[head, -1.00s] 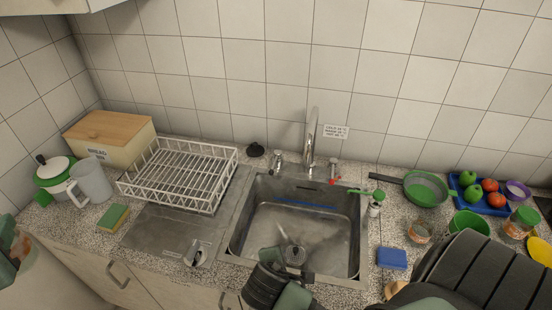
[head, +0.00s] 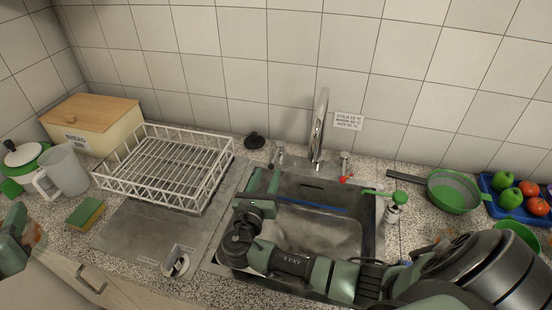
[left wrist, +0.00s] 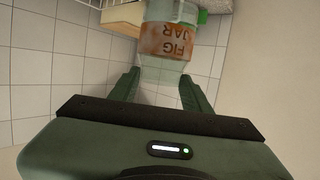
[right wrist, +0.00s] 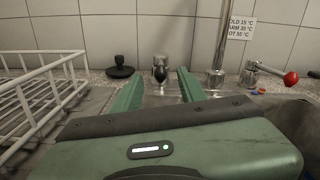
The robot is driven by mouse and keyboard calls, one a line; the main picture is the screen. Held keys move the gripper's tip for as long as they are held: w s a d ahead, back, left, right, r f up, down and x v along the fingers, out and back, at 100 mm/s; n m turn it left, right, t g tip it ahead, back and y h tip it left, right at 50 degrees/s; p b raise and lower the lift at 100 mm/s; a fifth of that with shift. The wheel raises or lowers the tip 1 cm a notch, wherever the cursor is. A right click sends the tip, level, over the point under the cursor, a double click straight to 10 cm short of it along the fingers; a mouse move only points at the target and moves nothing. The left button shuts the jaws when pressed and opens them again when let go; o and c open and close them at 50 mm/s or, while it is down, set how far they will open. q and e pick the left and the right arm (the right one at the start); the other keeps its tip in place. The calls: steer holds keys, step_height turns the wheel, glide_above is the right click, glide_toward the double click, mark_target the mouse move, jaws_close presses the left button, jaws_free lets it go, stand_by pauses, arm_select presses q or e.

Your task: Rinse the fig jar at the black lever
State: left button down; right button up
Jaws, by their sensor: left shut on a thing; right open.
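The fig jar (left wrist: 168,42) is clear with an orange label whose lettering appears upside down in the left wrist view. My left gripper (left wrist: 160,88) is shut on it; in the head view that gripper shows only partly at the left edge. The black lever (right wrist: 160,72) is on the left tap handle, which also shows behind the sink in the head view (head: 278,152). My right gripper (head: 262,180) is open and empty, over the sink's back left, just in front of the black lever. In the right wrist view the lever shows between its fingers (right wrist: 157,90), apart from them.
The steel sink (head: 375,225) has a tall spout (head: 319,125) behind it and a red lever (head: 346,178) to the right. A white dish rack (head: 165,168) stands left, a black plug (head: 254,141) behind.

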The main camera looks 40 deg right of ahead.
mark_target(278, 148)
arm_select(q)
steer(key=f+b, duration=0.4)
steer(key=f, duration=0.1)
steer(key=shift+w+d+f, duration=0.15)
steer(key=shift+w+d, duration=0.05)
arm_select(e)
steer(key=x, duration=0.9)
steer(key=shift+w+d+f, duration=0.15)
steer(key=shift+d+f, duration=0.05)
steer(key=shift+f, duration=0.1)
arm_select(q)
steer(key=shift+f+b, duration=0.1)
steer(key=shift+b, duration=0.25)
arm_select(e)
steer(key=shift+w+d+r, duration=0.1)
steer(key=shift+w+d, duration=0.2)
jaws_close()
